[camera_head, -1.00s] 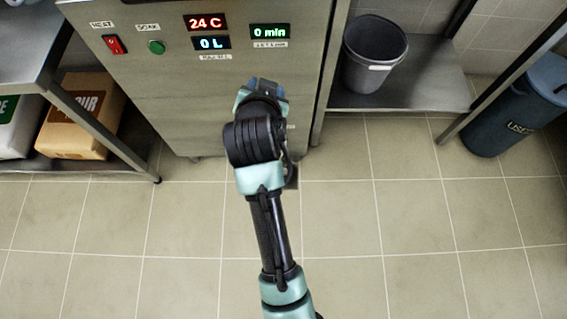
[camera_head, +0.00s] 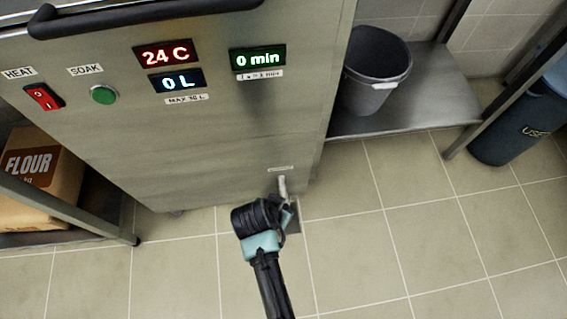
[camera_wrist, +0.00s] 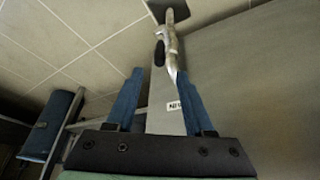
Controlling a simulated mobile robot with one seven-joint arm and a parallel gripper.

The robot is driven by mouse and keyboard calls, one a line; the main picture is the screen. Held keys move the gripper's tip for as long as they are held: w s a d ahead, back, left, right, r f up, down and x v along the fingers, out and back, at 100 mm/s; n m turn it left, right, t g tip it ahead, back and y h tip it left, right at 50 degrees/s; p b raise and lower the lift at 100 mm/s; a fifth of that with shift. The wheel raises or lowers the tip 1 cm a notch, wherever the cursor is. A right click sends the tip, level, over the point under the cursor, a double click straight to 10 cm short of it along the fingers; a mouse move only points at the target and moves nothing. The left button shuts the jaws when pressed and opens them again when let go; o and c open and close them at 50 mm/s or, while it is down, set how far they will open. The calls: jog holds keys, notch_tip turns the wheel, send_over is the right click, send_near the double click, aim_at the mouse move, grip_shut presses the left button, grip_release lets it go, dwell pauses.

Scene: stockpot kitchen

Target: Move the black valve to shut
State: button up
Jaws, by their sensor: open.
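The black valve (camera_wrist: 159,53) shows in the wrist view as a small dark handle beside a silver pipe (camera_wrist: 171,44). The pipe also shows low on the steel machine in the head view (camera_head: 283,187), where I cannot make out the handle behind my arm. My gripper (camera_wrist: 160,72) is open, with its two blue fingers apart and nothing between them. The handle and pipe appear just past the fingertips, roughly in line with the gap. I see no contact. In the head view my gripper (camera_head: 288,212) is mostly hidden by my wrist, close to the pipe.
The steel machine (camera_head: 215,140) has a black bar handle (camera_head: 140,14), a red switch (camera_head: 44,97) and displays reading 24 C, 0 L and 0 min. A dark plate (camera_head: 293,221) lies on the floor below the pipe. A grey bin (camera_head: 372,75) stands on a shelf at right.

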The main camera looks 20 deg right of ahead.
aim_at(286, 208)
jog(key=b+x, duration=0.5)
jog(key=x, duration=0.5)
jog(key=shift+d+f+b, duration=0.1)
jog(key=shift+f+b, duration=0.2)
jog(key=shift+b, duration=0.05)
jog(key=shift+w, duration=0.1)
grip_shut()
dwell(0.7)
